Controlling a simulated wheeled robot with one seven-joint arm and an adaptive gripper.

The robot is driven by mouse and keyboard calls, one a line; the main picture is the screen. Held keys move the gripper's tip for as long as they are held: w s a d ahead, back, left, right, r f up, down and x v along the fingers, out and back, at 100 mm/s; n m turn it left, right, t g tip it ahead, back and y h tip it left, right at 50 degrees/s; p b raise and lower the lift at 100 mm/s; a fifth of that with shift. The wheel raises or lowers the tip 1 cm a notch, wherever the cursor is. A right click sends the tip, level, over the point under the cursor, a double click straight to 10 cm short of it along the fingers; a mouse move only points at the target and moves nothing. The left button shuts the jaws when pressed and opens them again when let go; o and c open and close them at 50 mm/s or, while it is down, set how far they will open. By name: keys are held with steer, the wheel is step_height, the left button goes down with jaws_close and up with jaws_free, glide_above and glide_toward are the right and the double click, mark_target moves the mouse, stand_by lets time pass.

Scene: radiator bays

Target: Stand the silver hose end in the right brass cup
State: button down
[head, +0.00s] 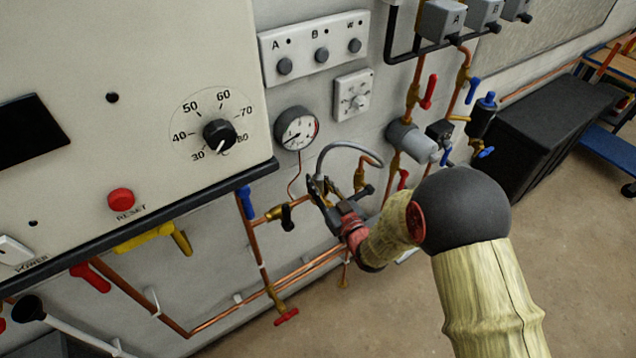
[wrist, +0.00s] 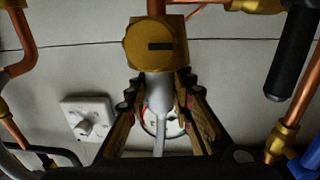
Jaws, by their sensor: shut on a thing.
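My gripper (head: 326,192) is in front of the pipework below the round gauge. In the wrist view my gripper (wrist: 158,104) is shut on the silver hose end (wrist: 158,92), a pale grey cylinder between the fingers. The grey hose (head: 345,145) arches above my gripper in the head view. In the wrist view a brass fitting (wrist: 150,45) with a dark slot lies right at the hose end's tip. I cannot tell whether the tip is inside it or only lines up with it. My gripper and arm hide this area in the head view.
The round gauge (head: 297,128) and knob plate (head: 353,95) are on the wall behind. A brass valve with a black handle (head: 287,217) is left of my gripper, and another brass fitting (head: 360,178) is to its right. Copper pipes run close around.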

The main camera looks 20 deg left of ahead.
steer(key=shift+f+b, duration=0.3)
steer(key=shift+b, duration=0.15)
steer(key=c, duration=1.6)
jaws_free()
steer(key=shift+o, duration=0.2)
steer(key=shift+r+p, duration=0.5)
steer(key=shift+p, duration=0.15)
steer(key=v, duration=1.2)
